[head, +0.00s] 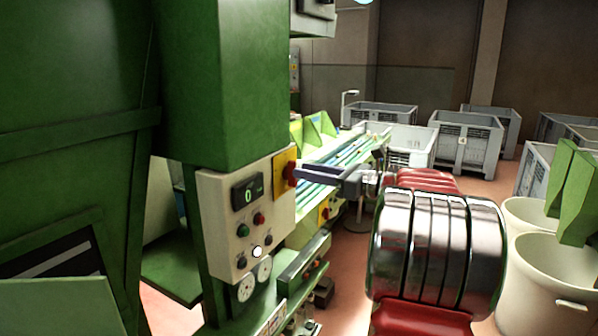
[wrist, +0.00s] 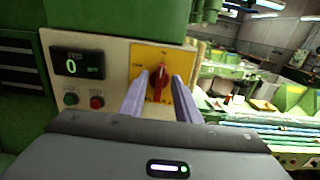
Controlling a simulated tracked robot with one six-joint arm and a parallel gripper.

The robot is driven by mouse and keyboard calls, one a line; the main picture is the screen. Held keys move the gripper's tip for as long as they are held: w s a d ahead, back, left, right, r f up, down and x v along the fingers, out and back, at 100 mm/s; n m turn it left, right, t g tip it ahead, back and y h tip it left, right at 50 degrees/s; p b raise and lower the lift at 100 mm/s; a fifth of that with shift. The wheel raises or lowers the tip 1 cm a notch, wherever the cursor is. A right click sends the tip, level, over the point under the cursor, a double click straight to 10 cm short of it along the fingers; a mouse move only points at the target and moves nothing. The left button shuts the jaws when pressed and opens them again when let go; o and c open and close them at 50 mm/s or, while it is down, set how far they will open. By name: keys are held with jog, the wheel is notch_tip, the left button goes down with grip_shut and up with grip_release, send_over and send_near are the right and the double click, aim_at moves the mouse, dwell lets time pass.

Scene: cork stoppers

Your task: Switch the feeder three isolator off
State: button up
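The isolator is a red rotary handle (wrist: 156,82) on a yellow plate (wrist: 180,57), at the right side of a beige control panel (wrist: 119,56). In the wrist view the handle stands about upright. In the head view the yellow plate (head: 279,178) is seen at a slant, with the red handle (head: 291,168) sticking out. My gripper (wrist: 159,78) is open, its two pale fingers on either side of the handle with a gap to each side. In the head view my gripper (head: 299,173) reaches the handle from the right. I cannot tell whether the fingertips touch the plate. The lettering is too small to read.
The panel bears a display (head: 247,194) showing 0, a green button (head: 243,230) and a red button (head: 259,219). Another yellow plate with a red switch (head: 324,211) sits farther back. Cream tubs (head: 545,285) stand at right, grey crates (head: 465,145) behind.

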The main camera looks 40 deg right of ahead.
aim_at(291, 174)
jog(key=x, duration=0.2)
jog(key=shift+w, duration=0.25)
jog(key=shift+c, duration=0.2)
